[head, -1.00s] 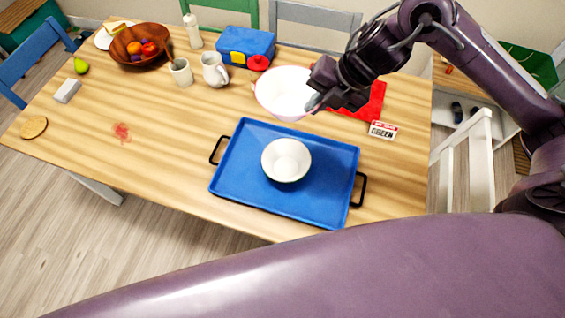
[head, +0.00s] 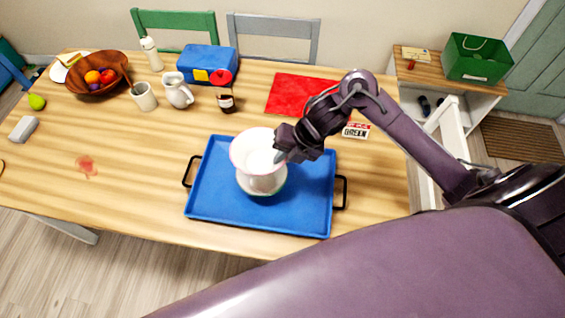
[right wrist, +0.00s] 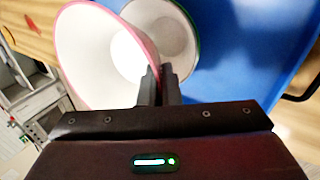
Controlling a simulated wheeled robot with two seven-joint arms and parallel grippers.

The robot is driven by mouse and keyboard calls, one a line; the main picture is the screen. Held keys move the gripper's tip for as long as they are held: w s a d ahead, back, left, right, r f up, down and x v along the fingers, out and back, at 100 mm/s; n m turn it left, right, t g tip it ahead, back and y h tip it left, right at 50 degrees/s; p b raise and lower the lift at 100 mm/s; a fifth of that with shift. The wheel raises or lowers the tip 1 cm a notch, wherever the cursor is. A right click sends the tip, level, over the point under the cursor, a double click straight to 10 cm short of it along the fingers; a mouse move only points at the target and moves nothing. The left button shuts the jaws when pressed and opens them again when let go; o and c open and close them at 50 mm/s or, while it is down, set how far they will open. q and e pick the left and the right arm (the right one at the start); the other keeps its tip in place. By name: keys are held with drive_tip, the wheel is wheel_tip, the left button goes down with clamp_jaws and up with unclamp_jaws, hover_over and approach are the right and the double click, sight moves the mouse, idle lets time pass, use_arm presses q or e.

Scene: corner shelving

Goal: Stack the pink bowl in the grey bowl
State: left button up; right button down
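The pink bowl (head: 252,150), white inside with a pink rim, is held by my right gripper (head: 280,153) over the tray. In the right wrist view the gripper's fingers (right wrist: 160,86) are shut on the rim of the pink bowl (right wrist: 85,55). The grey bowl (head: 281,184) sits on the blue tray (head: 310,205), mostly hidden behind the pink bowl in the head view. The grey bowl (right wrist: 178,35) shows beyond the pink one in the right wrist view, partly covered by it. I cannot tell whether the bowls touch. My left gripper is not in view.
The tray has black handles and is otherwise clear. Behind it stand a jar (head: 225,100), a white pitcher (head: 178,92), a cup (head: 143,97) and a blue lunch box (head: 208,62). A red mat (head: 290,92) and a small sign (head: 356,131) lie behind and right.

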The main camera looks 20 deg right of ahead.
drive_tip(key=shift+f, duration=1.5)
drive_tip(key=shift+f+b, duration=0.6)
drive_tip(key=shift+f, duration=0.05)
drive_tip(key=c, duration=1.6)
unclamp_jaws()
drive_tip(key=shift+r, duration=0.15)
